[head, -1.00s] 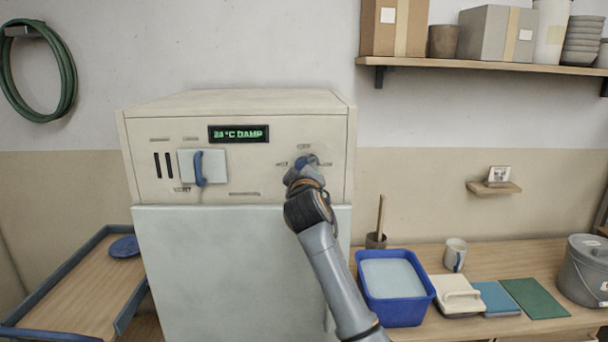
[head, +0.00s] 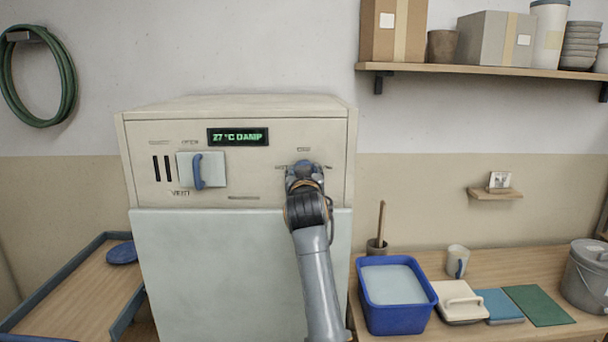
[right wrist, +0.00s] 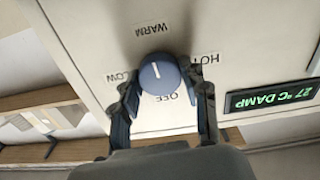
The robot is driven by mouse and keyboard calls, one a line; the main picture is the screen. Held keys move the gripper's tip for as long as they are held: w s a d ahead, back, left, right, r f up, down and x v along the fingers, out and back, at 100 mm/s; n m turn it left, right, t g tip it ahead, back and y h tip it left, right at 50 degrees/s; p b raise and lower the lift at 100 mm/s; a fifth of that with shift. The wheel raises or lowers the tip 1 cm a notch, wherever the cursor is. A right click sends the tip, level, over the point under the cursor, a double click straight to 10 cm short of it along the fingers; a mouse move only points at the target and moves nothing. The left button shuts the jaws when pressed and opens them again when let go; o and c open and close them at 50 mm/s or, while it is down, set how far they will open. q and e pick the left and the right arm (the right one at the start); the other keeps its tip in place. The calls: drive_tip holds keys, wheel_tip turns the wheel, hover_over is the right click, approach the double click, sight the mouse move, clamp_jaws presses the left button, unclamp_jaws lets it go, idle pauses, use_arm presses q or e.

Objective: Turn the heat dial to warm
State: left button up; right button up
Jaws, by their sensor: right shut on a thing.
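The heat dial (right wrist: 160,82) is a round blue knob on the cream front panel. LOW, WARM, HOT and OFF labels surround it, upside down in the right wrist view. Its white mark lies on the upper part of its face, on the side of the WARM label (right wrist: 151,30). My right gripper (right wrist: 162,90) is shut on the dial, one finger on each side. In the head view my right gripper (head: 304,172) covers the dial. The green display (head: 238,137) reads 27 °C DAMP. My left gripper is not in view.
A vent plate with a blue handle (head: 198,170) is left on the panel. A blue tub (head: 398,318), a mug (head: 457,262) and a lidded bucket (head: 588,278) stand on the right bench. A shelf (head: 490,69) hangs above. A tray table (head: 70,290) is at left.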

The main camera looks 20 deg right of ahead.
sight(304, 130)
drive_tip(key=shift+f+m, duration=0.15)
drive_tip(key=shift+m, duration=0.35)
drive_tip(key=o, duration=1.2)
drive_tip(key=shift+c, duration=0.2)
wheel_tip(304, 130, up, 10)
drive_tip(key=shift+r, duration=0.1)
